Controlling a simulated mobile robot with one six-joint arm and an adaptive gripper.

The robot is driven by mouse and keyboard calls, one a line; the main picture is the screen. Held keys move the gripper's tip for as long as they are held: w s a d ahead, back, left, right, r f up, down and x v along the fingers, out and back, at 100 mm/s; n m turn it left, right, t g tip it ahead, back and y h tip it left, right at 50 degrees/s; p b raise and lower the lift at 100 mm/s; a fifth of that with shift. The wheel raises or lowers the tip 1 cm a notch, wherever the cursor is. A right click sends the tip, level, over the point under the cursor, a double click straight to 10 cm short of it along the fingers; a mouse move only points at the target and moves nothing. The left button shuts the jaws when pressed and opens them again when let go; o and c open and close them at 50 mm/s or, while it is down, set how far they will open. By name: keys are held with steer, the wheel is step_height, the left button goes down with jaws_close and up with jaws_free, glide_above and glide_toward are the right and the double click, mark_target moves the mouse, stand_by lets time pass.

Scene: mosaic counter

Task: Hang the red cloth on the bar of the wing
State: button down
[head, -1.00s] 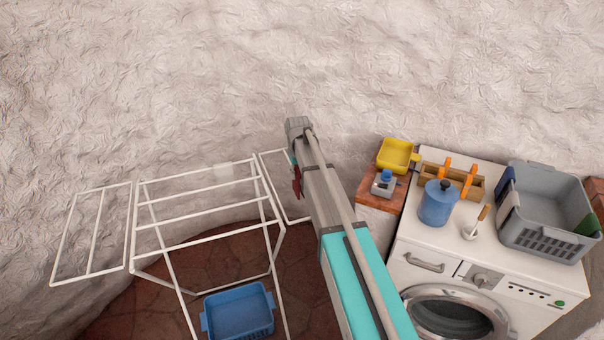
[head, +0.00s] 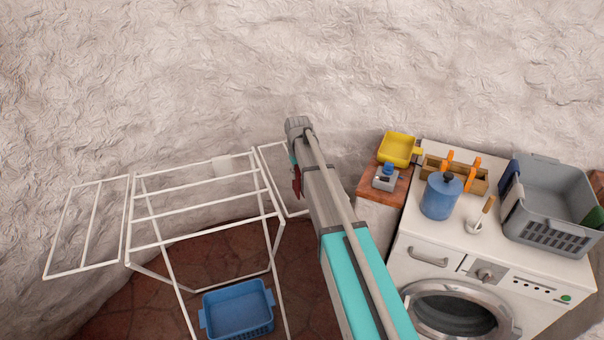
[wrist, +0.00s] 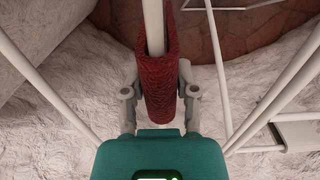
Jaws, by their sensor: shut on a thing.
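My gripper (wrist: 160,78) is shut on the red cloth (wrist: 160,92), with one finger on each side of it in the wrist view. The cloth is folded around a white bar (wrist: 153,28), which runs into its upper end. Whether the cloth's weight rests on the bar cannot be told. In the head view a small part of the cloth (head: 297,183) shows at the left edge of my arm, by the right wing (head: 268,160) of the white drying rack (head: 200,206). My gripper is hidden behind my arm there.
A blue basket (head: 237,310) stands on the floor under the rack. To the right, a washing machine (head: 410,225) carries a blue canister (head: 439,198), a grey basket (head: 550,235) and a wooden holder (head: 480,184). A yellow tub (head: 397,148) stands beside it. The left wing (head: 88,230) is bare.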

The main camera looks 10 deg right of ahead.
steer(key=shift+c, duration=1.5)
jaws_free()
steer(key=shift+r, duration=0.15)
